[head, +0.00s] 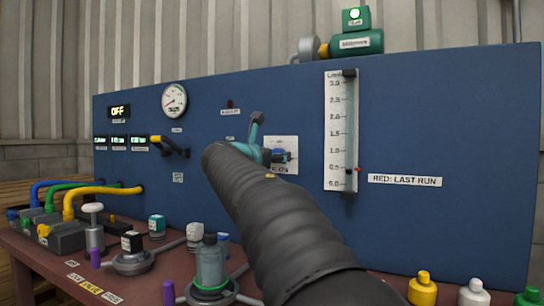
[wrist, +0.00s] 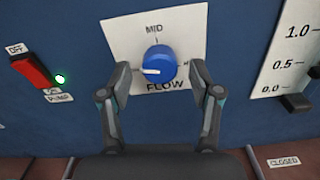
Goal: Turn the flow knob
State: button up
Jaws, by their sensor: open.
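The blue flow knob (wrist: 160,64) sits on a white plate marked MID and FLOW. Its white pointer line points left; the letter there is hidden by a finger. My gripper (wrist: 160,74) is open, with one finger on each side of the knob and a gap visible on both sides. In the head view my gripper (head: 268,140) is in front of the white plate (head: 290,143), and the knob (head: 279,154) is partly covered. The flow tube (head: 349,130) has a scale up to 3.0. A dark piece and a red marker (head: 358,170) sit low, near 0.5.
A red pump switch (wrist: 33,71) with a lit green lamp is left of the knob. A label (head: 405,180) reads RED: LAST RUN. A display (head: 119,111) reads OFF. A round gauge (head: 174,100) is on the blue panel. Bottles and fittings crowd the bench below.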

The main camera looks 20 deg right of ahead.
jog(key=shift+c, duration=0.2)
jog(key=shift+a, duration=0.1)
jog(key=c, duration=1.1)
jog(key=m+b, duration=0.9)
jog(key=m, duration=1.2)
jog(key=shift+f, duration=0.2)
jog(key=shift+m, duration=0.4)
